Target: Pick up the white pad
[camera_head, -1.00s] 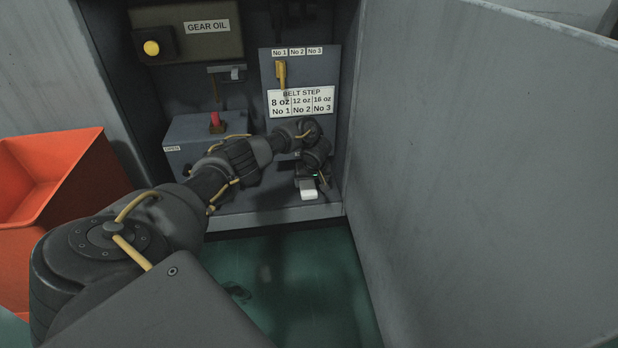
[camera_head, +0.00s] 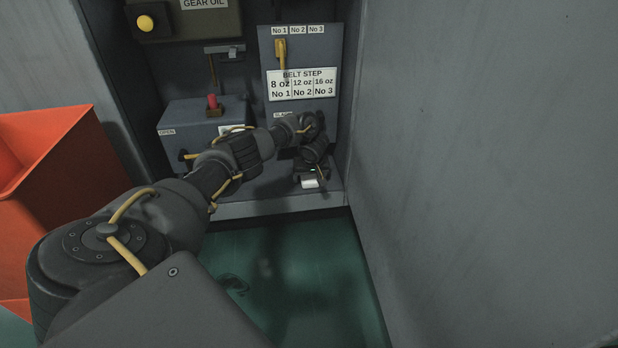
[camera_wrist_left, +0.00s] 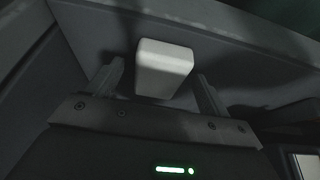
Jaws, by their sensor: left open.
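The white pad (camera_head: 310,183) is a small pale block on the cabinet's bottom ledge, near its front edge. In the head view the gripper partly hides it. In the left wrist view the white pad (camera_wrist_left: 163,68) is large, just in front of my left gripper (camera_wrist_left: 159,72). The gripper is open, with one finger to each side of the pad. Gaps show between the pad and both fingers. In the head view my left gripper (camera_head: 310,174) is low over the ledge at the pad. My right gripper is not in view.
The grey ledge (camera_head: 262,205) runs under the pad. A large grey panel (camera_head: 480,150) stands close on the right. A box with a red knob (camera_head: 212,102) and a yellow lever (camera_head: 281,52) are behind my arm. An orange bin (camera_head: 45,190) is at the left.

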